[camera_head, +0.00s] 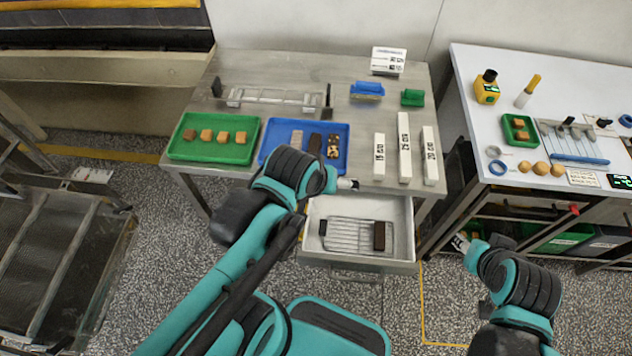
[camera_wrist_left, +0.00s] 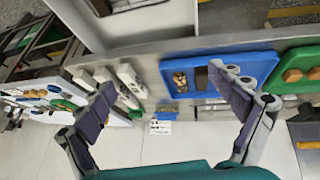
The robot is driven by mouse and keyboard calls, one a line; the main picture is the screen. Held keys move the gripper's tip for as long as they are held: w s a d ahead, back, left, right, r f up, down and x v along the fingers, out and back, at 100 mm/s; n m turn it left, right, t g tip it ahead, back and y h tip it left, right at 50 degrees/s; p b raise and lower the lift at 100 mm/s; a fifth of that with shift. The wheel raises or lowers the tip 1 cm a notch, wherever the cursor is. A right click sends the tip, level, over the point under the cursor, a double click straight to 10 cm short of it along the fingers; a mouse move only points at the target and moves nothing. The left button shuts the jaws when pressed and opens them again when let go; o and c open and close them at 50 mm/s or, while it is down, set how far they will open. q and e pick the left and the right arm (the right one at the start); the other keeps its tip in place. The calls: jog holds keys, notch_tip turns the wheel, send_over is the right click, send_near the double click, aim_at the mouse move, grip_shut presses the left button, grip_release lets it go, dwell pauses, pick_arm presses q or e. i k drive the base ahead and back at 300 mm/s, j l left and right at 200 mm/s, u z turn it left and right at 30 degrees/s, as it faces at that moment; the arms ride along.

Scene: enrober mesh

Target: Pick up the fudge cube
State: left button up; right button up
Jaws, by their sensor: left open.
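The green tray (camera_head: 213,157) at the left of the steel table holds a row of several brown cubes; the leftmost cube (camera_head: 189,135) looks darker than the others. I cannot tell which is the fudge cube. Part of the tray shows at the right edge of the left wrist view (camera_wrist_left: 291,58).
An open drawer (camera_head: 404,228) with a wire rack juts out below my left gripper. A metal rack (camera_head: 270,97) is behind the trays. The white table (camera_head: 520,80) at right holds a small green tray (camera_head: 512,142).

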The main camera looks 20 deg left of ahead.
aim_at(188, 134)
jog(key=u, duration=1.9)
jog(key=i+j+z, duration=0.15)
jog(key=j, duration=0.55)
jog(key=j+z, duration=0.15)
jog(key=j, duration=0.55)
jog(key=z, duration=1.45)
